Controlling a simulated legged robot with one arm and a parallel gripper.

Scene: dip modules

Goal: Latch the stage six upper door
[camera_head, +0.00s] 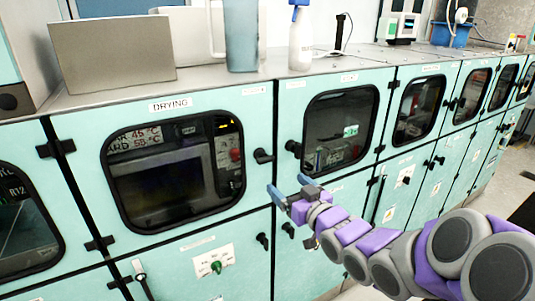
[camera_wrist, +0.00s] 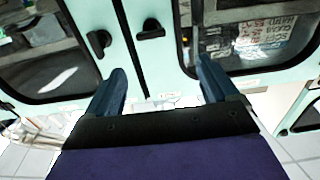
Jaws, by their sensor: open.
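A row of pale green cabinets has upper doors with dark windows. The upper door labelled DRYING (camera_head: 75,130) looks closed and has a black latch handle (camera_head: 262,156) at its right edge, lying roughly level. The upper door to its right (camera_head: 377,120) also looks closed, with a tilted black handle (camera_head: 294,148) at its left edge. I cannot read which door is stage six. My gripper (camera_head: 290,187) is open and empty, just below these handles. In the wrist view, my gripper (camera_wrist: 160,70) has a tilted handle (camera_wrist: 98,42) and a level handle (camera_wrist: 150,29) beyond its fingertips, both untouched.
A grey box (camera_head: 112,52), a jug (camera_head: 240,35) and a white bottle (camera_head: 300,45) stand on the cabinet top. Open floor (camera_head: 510,190) shows at the right.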

